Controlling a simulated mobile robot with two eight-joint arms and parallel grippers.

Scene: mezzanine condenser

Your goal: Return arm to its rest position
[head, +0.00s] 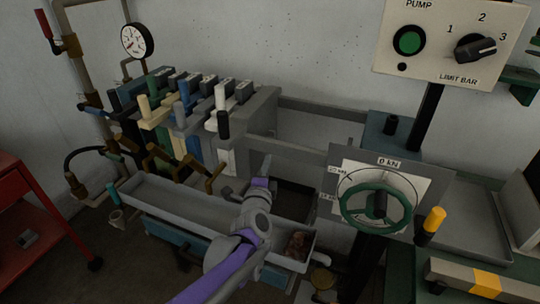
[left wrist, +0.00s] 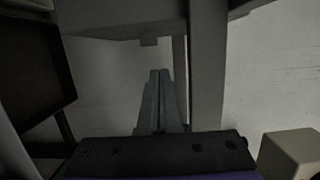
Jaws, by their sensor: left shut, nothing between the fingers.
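My left arm, grey and purple, rises from the bottom of the head view, crossing in front of a long grey trough (head: 165,203). Its far end is near the machine's grey frame, in front of the dark opening. The fingers of my left gripper (left wrist: 160,75) show in the left wrist view, closed together and empty. Grey posts and beams stand beyond them, with a pale wall behind. In the head view I cannot make out the fingertips clearly. My right gripper is in neither view.
A green handwheel (head: 352,225) and a yellow-topped lever (head: 433,222) stand to the right. A pump panel (head: 450,40) is above. Coloured levers and plates (head: 175,120) fill the left rack. A red cart (head: 30,215) is at far left.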

